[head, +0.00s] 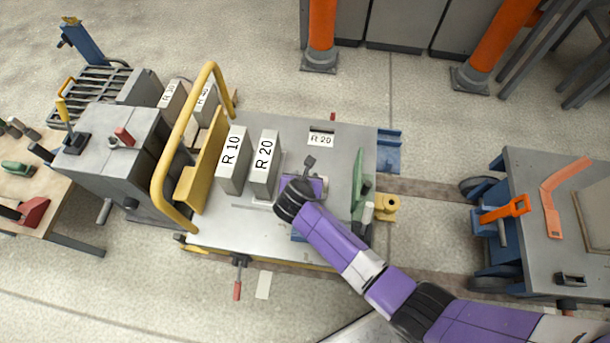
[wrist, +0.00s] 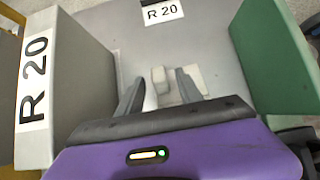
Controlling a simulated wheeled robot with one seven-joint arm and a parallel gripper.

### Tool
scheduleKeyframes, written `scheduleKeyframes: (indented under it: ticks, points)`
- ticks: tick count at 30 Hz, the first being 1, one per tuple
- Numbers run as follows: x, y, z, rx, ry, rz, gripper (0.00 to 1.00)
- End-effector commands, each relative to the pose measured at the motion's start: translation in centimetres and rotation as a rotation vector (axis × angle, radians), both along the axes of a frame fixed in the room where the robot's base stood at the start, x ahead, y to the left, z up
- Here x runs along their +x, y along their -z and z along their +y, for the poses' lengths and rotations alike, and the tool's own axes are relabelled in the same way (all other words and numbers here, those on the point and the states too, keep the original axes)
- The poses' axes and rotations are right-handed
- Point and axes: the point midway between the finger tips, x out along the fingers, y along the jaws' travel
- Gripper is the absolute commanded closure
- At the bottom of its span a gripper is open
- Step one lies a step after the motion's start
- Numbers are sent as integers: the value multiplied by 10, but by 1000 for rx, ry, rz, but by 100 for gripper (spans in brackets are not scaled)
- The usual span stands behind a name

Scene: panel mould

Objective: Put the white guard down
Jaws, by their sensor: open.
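In the wrist view a small pale piece, apparently the white guard (wrist: 159,79), is on the grey top plate (wrist: 212,45). It has an upright block and a flat pale part beside it. My gripper (wrist: 160,92) is open, with one finger on each side of the upright block. I cannot tell whether either finger touches it. In the head view my gripper (head: 308,172) is low over the grey top plate (head: 230,222), just right of the block marked R 20 (head: 264,160). My arm and gripper hide the pale piece there.
A block marked R 10 (head: 231,160) stands left of the R 20 block. A green upright piece (head: 358,178) stands close on my gripper's right. A yellow rail (head: 160,165) bounds the plate's left side. An R 20 label (head: 321,140) lies behind. The plate's front left is clear.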

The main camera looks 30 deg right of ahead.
Motion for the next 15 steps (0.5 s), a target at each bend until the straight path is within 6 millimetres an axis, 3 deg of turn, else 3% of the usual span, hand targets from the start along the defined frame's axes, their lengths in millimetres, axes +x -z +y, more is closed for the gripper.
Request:
scheduleKeyframes:
  ticks: [5,15]
  points:
    - [-6,-10,4,1,-1,0,57]
    - [-39,-62,29,1,-2,-1,57]
